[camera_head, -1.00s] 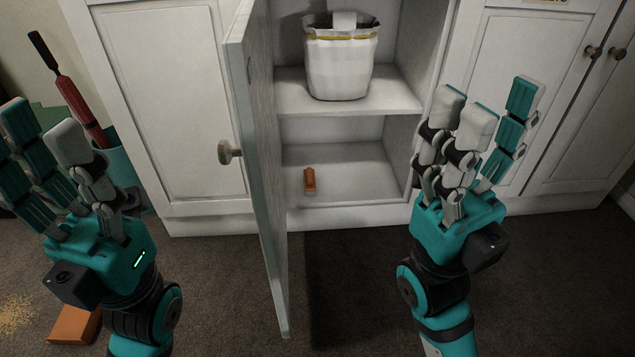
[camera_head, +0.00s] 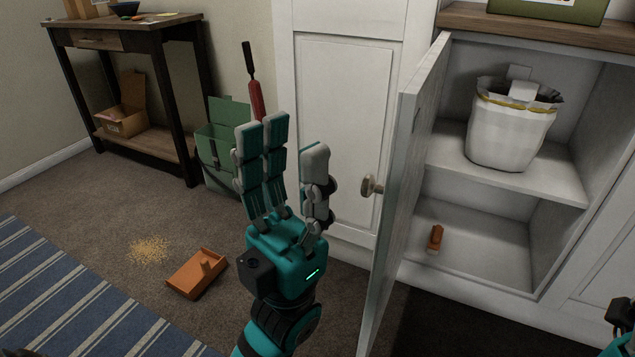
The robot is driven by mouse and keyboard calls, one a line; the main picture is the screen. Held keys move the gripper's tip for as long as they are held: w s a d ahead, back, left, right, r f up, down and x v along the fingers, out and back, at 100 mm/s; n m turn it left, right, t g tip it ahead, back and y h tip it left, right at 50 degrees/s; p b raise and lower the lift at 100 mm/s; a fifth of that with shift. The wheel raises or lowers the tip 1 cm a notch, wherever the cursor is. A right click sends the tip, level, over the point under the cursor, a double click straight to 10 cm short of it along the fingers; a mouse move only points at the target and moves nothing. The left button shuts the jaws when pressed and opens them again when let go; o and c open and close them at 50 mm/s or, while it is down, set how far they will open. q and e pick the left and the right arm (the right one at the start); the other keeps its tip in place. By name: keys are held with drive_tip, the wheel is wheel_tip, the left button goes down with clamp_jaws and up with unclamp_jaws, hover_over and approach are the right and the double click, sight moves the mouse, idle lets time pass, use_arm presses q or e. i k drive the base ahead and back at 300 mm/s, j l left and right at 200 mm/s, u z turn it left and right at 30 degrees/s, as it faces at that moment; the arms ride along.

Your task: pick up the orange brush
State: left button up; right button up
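The orange brush (camera_head: 435,238) is small and lies on the floor of the open cabinet's lower compartment, near its front left. Its lower end looks paler. My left gripper (camera_head: 289,143) is in the middle of the view, left of the open cabinet door, with its fingers pointing up and spread apart. It is open and empty, well apart from the brush. Only a small piece of my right gripper or wrist (camera_head: 620,318) shows at the right edge. Its fingers cannot be made out.
The open cabinet door (camera_head: 400,190) stands between my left gripper and the brush. A white lined bin (camera_head: 510,130) stands on the upper shelf. On the carpet are an orange dustpan (camera_head: 196,273), yellow crumbs (camera_head: 150,250) and a striped rug (camera_head: 70,300). A green bin (camera_head: 213,150) stands behind.

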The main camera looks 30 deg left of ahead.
sight(435, 239)
drive_tip(key=u, duration=1.55)
drive_tip(key=z, duration=1.55)
drive_tip(key=l, duration=0.8)
drive_tip(key=i+l, duration=0.2)
drive_tip(key=l, duration=0.15)
drive_tip(key=i+l, duration=0.15)
drive_tip(key=l, duration=0.25)
drive_tip(key=i+l+u, duration=0.1)
drive_tip(key=l, duration=0.25)
drive_tip(key=i+l, duration=0.15)
drive_tip(key=i, duration=0.3)
drive_tip(key=i+l, duration=0.15)
drive_tip(key=i, duration=0.3)
